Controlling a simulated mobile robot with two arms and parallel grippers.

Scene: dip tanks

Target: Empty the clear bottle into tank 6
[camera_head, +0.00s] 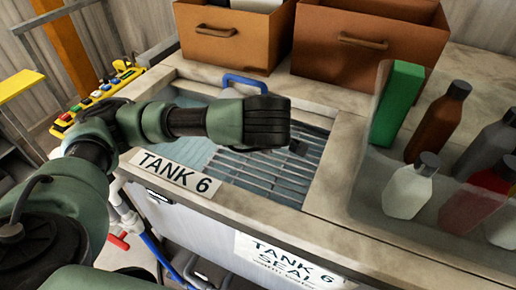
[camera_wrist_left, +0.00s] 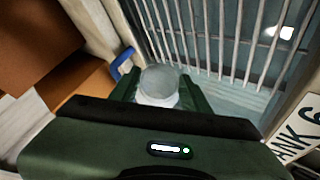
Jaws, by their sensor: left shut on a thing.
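Tank 6 (camera_head: 240,203) is an open tank set in the counter, with bluish liquid and a metal grate (camera_head: 270,172) inside. Its label reads TANK 6. My left gripper (camera_head: 283,131) reaches in from the left and is over the grate. In the left wrist view, its green fingers are shut on the clear bottle (camera_wrist_left: 158,84), which shows as a pale, see-through round shape against the grate. The gripper hides most of the bottle in the head view, so its tilt and any flow cannot be told. My right gripper is not in view.
Several capped bottles, including a brown one (camera_head: 438,122) and a whitish one (camera_head: 410,188), stand with a green box (camera_head: 397,103) on the right. Orange-brown bins (camera_head: 235,38) stand behind the tank. A blue handle (camera_head: 244,82) is at its back rim.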

